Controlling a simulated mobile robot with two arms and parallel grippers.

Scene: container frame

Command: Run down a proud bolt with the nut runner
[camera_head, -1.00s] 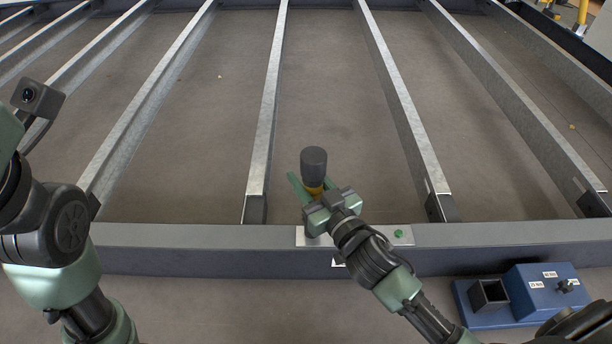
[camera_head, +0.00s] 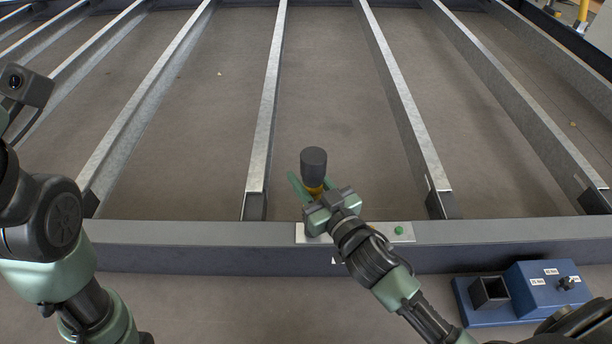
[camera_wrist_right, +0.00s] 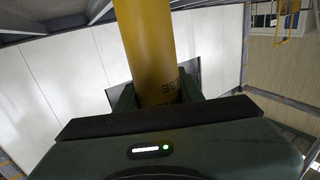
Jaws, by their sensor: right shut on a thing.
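My right gripper (camera_head: 314,193) is shut on the nut runner (camera_head: 314,163), which has a dark grey cylindrical top and a yellow body. The tool looks about upright above the front beam (camera_head: 200,233), over the left part of a pale plate (camera_head: 370,236). In the right wrist view the yellow body (camera_wrist_right: 147,45) stands between the fingers. The tool's lower end and any bolt under it are hidden by my gripper and arm, so I cannot tell whether they touch. A green dot (camera_head: 399,230) shows on the plate's right part. My left gripper is out of view; only its arm shows at left.
A blue box (camera_head: 548,290) with white labels and a black knob stands at lower right. An open dark square socket (camera_head: 489,292) sits beside it on the same blue base. Long metal crossbars (camera_head: 268,110) run back from the front beam, with brown floor panels between.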

